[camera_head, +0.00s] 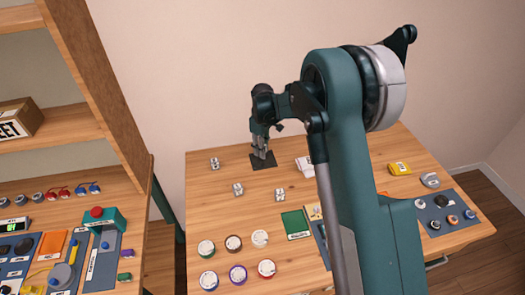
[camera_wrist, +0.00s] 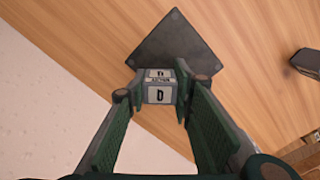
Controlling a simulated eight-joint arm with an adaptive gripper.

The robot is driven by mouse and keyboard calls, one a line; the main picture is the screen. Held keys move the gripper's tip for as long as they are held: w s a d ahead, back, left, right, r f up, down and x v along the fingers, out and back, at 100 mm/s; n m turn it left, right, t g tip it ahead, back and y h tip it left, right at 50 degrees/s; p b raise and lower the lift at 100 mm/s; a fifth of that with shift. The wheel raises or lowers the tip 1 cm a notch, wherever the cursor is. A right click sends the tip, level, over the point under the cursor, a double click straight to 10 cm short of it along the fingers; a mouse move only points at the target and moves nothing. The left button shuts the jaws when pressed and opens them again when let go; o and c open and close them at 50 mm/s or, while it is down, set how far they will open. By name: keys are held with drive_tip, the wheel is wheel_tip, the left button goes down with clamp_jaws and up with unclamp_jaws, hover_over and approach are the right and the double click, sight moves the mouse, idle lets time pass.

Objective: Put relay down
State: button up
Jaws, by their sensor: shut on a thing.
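A small pale block labelled D (camera_wrist: 159,94), which I take to be the relay, sits between the two fingertips of my gripper (camera_wrist: 158,85) in the wrist view. My gripper is shut on it. Right by the block is a dark square mat (camera_wrist: 180,42), seen past the fingertips. In the head view my gripper (camera_head: 261,151) points down at this dark mat (camera_head: 257,164) at the back of the table. The block is too small to make out there, and I cannot tell whether it touches the mat.
Several small white blocks stand on the wooden table (camera_head: 205,226), including one left of the mat (camera_head: 214,163). Round dials (camera_head: 259,238) and a green pad (camera_head: 295,223) lie nearer. A shelf unit (camera_head: 70,125) stands at left. The table around the mat is mostly clear.

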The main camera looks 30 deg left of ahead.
drive_tip(key=shift+f, duration=0.35)
drive_tip(key=o, duration=0.9)
drive_tip(key=shift+r, duration=0.2)
wheel_tip(320, 180, up, 12)
drive_tip(key=shift+p, duration=0.45)
idle(0.4)
idle(0.3)
